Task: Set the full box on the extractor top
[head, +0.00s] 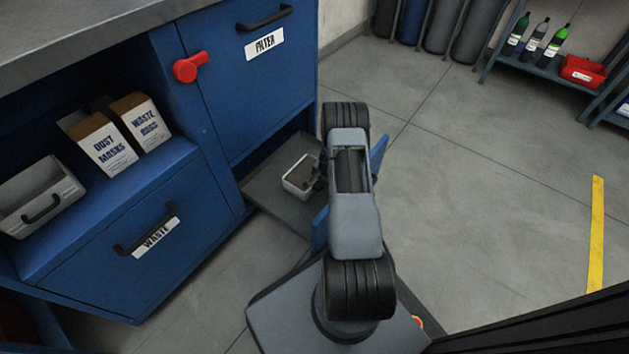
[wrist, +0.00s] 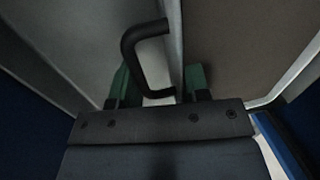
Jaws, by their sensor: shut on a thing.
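The full box (head: 297,188) is a small pale bin with dark brown contents, and it sits in an open drawer (head: 262,203) low on the blue extractor cabinet. My gripper (head: 318,176) is at the box's right side. In the wrist view, the green fingertips of my gripper (wrist: 160,88) are on either side of the box's wall and black handle (wrist: 131,50), shut on them. The brown contents (wrist: 245,35) show beyond the wall. The grey extractor top (head: 75,32) is at the upper left, its visible part bare. My arm hides part of the drawer.
A similar grey bin (head: 25,190) with a black handle stands on the cabinet shelf beside cartons of dust masks (head: 103,150) and waste bags (head: 143,122). A red knob (head: 190,67) sticks out from the cabinet. The drawer's blue front (head: 379,157) stands behind my arm.

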